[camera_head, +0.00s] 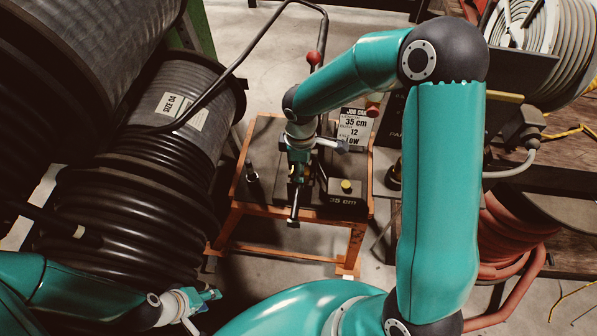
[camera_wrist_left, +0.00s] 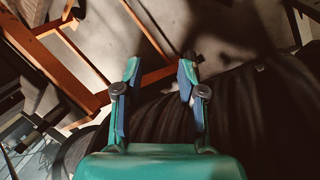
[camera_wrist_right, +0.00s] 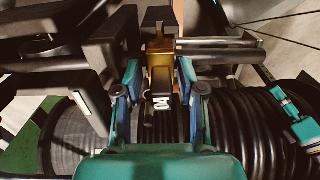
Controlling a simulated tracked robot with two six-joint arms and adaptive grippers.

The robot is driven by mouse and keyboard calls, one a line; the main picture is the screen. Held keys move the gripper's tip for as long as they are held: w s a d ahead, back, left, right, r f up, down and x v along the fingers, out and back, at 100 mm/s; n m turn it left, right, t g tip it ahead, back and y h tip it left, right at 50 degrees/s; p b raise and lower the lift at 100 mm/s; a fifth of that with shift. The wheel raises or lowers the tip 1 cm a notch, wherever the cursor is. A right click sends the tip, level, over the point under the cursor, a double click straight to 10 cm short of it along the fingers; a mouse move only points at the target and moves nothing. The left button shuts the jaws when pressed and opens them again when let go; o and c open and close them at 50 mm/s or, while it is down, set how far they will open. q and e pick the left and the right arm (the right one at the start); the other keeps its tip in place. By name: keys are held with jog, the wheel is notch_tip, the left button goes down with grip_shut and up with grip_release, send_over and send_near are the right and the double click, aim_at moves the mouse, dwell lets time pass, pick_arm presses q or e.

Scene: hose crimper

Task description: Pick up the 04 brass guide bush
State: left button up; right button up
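In the right wrist view the brass guide bush (camera_wrist_right: 161,78) is a gold-brown piece, with a white "04" marking on a dark face just below it. It lies between the two fingers of my right gripper (camera_wrist_right: 160,72). The fingers are spread with visible gaps on both sides. In the head view my right gripper (camera_head: 298,162) points down over the orange-framed stand, and the bush cannot be made out there. My left gripper (camera_head: 205,298) is low at the left. In the left wrist view it is open and empty (camera_wrist_left: 158,72).
The orange stand (camera_head: 240,180) carries a black block marked 35 cm (camera_head: 346,200) and a job card (camera_head: 354,128). A long red-knobbed lever (camera_head: 314,58) rises behind. Black hose reels (camera_head: 150,200) crowd the left side. A red hose coil (camera_head: 510,240) is at right.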

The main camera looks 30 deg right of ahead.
grip_shut()
jog(key=shift+r, duration=0.15)
